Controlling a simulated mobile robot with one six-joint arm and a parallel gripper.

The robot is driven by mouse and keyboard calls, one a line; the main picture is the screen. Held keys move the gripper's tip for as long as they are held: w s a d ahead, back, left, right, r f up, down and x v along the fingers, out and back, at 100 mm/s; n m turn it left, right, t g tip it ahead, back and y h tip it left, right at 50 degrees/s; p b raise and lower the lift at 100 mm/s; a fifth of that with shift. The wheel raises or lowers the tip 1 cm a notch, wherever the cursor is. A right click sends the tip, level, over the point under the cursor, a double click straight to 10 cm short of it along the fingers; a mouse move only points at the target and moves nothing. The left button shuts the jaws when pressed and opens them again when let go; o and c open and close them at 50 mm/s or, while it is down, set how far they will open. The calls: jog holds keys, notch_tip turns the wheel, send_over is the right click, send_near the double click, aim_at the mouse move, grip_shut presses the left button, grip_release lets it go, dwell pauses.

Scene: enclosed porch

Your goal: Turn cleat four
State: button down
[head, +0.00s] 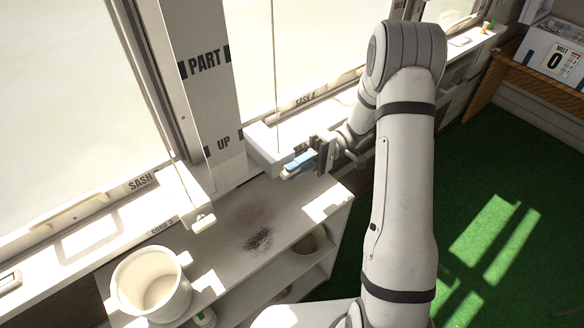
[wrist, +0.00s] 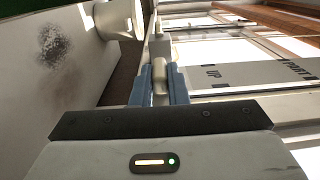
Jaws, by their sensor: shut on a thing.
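My gripper (head: 299,163) is at the front of a white block (head: 264,148) on the window ledge, right of the post marked UP. In the wrist view, my blue fingers (wrist: 160,88) are shut on a pale, rounded cleat (wrist: 160,78). Its label is not in sight, and in the head view the fingers hide it. A thin cord (head: 276,75) runs down the window above the block. Another pale cleat (head: 204,221) sticks out at the left ledge, near a label reading CORD 3.
A cream pot (head: 151,285) stands on the shelf top (head: 225,250) below the ledge, beside a dark smudge. A bowl (head: 308,242) sits on a lower shelf. Green carpet (head: 500,200) on the right is clear. A box with a 0 card (head: 558,58) is at the far right.

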jog(key=shift+s+f, duration=0.15)
jog(key=shift+f, duration=0.05)
jog(key=c, duration=1.4)
grip_release()
jog(key=shift+r, duration=0.1)
jog(key=shift+c, duration=0.2)
jog(key=shift+d, duration=0.1)
jog(key=v, duration=0.7)
jog(key=shift+w+d+b, duration=0.25)
jog(key=shift+w+b, duration=0.05)
